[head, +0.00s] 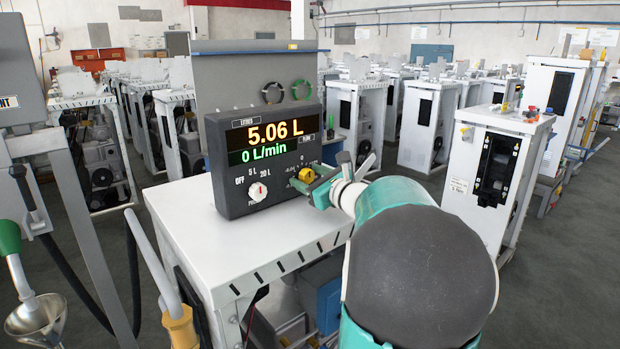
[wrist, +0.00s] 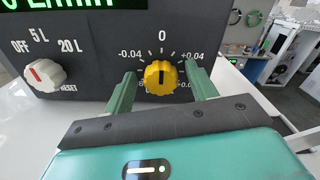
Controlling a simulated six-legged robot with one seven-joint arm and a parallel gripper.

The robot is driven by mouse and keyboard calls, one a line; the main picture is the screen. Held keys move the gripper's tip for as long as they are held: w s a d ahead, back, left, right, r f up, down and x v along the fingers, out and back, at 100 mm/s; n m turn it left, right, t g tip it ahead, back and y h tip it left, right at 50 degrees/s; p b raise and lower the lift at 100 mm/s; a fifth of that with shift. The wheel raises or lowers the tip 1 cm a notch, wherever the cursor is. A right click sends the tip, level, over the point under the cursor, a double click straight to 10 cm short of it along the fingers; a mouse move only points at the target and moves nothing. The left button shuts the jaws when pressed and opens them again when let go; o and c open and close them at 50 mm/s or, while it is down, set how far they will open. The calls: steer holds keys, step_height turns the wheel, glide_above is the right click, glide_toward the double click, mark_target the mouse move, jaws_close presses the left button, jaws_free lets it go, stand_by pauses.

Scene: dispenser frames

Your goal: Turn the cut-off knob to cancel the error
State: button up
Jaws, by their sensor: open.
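The dark dispenser panel (head: 228,203) reads 5.06 L and 0 L/min. A yellow knob (wrist: 160,78) sits on its right side, in a scale from -0.04 to +0.04 with 0 at the top; its dark mark stands near upright, by the 0. It also shows in the head view (head: 306,174). A white knob (wrist: 43,75) with a red mark is on the left, among OFF, 5 L, 20 L and RESET. My gripper (wrist: 162,82) is open, with one green finger on each side of the yellow knob. I cannot tell whether the fingers touch it.
The panel stands on a white cabinet top (head: 180,205). A grey upright board (head: 225,75) is behind it. At left are a metal funnel (head: 35,318) and a pipe (head: 155,265). Other white cabinets (head: 455,170) stand right and behind.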

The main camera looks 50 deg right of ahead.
steer(key=c, duration=1)
steer(key=shift+n, duration=0.3)
steer(key=n, duration=0.8)
steer(key=shift+n, duration=0.4)
steer(key=n, duration=0.4)
steer(key=shift+n, duration=2.2)
steer(key=shift+f, duration=0.1)
